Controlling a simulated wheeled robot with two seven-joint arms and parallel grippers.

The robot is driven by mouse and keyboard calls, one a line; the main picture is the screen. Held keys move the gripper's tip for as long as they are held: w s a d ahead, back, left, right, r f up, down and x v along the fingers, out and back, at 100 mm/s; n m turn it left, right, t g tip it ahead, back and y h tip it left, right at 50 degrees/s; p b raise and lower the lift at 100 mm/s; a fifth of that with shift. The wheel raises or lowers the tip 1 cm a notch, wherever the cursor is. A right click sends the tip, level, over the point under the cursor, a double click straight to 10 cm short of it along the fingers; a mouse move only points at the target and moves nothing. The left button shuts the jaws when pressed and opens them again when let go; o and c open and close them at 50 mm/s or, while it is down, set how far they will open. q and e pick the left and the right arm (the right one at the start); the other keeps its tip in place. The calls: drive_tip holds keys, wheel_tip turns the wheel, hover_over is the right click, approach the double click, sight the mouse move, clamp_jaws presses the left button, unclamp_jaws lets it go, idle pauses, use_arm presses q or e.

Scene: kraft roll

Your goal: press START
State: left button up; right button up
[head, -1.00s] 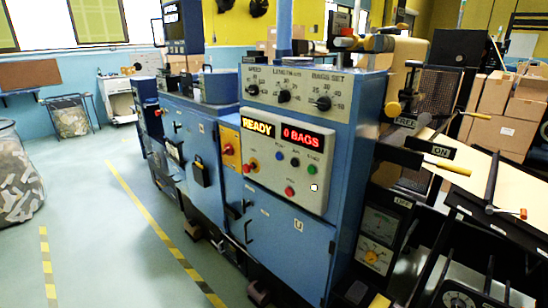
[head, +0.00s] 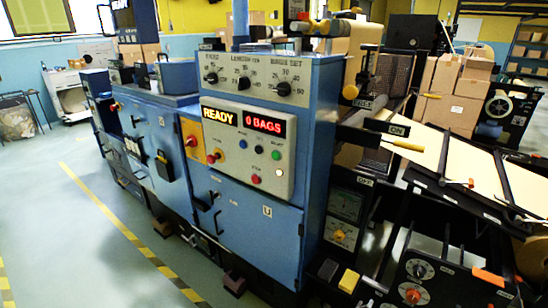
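A light grey control panel (head: 246,150) is on the front of the blue machine (head: 270,118). Its yellow display (head: 219,117) reads READY and its red display (head: 262,123) reads 0 BAGS. Below are a blue button (head: 243,144), a black button (head: 259,149) and a green button (head: 276,155). Lower are a red button (head: 256,179) and a small white square (head: 279,172). The small labels are too small to read, so I cannot tell which button is marked START. Neither of my grippers is in view.
A yellow plate with a red knob (head: 190,141) is left of the panel. Dials sit above it on the sloped top (head: 258,82). Black frames with brown sheet (head: 460,150) stand at the right. The floor (head: 60,230) at the left is clear, with yellow-black tape.

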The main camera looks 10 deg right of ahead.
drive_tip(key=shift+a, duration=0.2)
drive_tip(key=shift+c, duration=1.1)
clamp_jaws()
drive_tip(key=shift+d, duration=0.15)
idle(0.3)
